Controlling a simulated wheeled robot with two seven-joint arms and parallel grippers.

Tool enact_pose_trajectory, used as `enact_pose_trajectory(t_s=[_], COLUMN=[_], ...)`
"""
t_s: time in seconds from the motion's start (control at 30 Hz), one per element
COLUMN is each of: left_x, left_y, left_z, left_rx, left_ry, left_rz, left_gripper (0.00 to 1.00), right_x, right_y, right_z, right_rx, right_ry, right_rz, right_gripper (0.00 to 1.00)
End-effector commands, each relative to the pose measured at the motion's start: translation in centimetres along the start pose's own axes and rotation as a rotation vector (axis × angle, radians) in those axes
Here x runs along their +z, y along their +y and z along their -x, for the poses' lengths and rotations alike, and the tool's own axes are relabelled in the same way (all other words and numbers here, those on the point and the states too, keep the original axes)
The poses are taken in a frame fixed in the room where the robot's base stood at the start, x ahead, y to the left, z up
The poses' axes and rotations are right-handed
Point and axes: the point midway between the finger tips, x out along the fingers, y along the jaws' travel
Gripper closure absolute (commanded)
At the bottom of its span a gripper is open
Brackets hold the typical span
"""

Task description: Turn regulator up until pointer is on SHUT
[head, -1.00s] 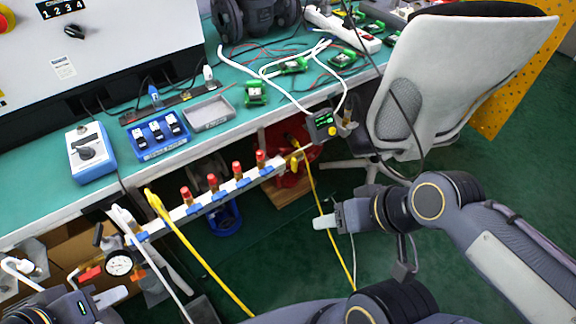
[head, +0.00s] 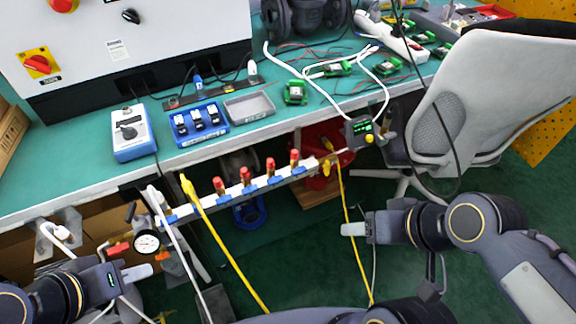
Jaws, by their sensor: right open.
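A round white pressure gauge (head: 147,243) hangs below the table's front edge at the left, beside a red-handled fitting (head: 119,248) and small brass and black parts. The regulator's knob cannot be told clearly among them. A pointer and the word SHUT are not readable. My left gripper (head: 146,272) is just below the gauge, apart from it as far as I can see; whether its fingers are apart is unclear. My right gripper (head: 352,229) is open and empty over the green floor, below a small device with a green display (head: 360,130).
A white manifold bar (head: 262,185) with several red-topped valves runs below the table edge. A yellow hose (head: 225,248) and white hose hang near my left gripper. A blue box with a knob (head: 130,133) stands on the teal table (head: 70,165). A chair (head: 480,90) stands right.

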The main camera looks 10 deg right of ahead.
Motion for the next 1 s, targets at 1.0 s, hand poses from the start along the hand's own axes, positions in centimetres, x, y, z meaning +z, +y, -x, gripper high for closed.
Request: enact_pose_trajectory(t_s=[1.0], left_x=[-15.7], left_y=[-2.1], left_z=[-3.1], left_rx=[-0.321], left_ry=[-0.480], left_rz=[-0.290], left_gripper=[0.69], right_x=[-6.8], right_y=[-6.2], right_z=[13.6], right_rx=[0.000], right_ry=[0.000], right_rz=[0.000], right_gripper=[0.42])
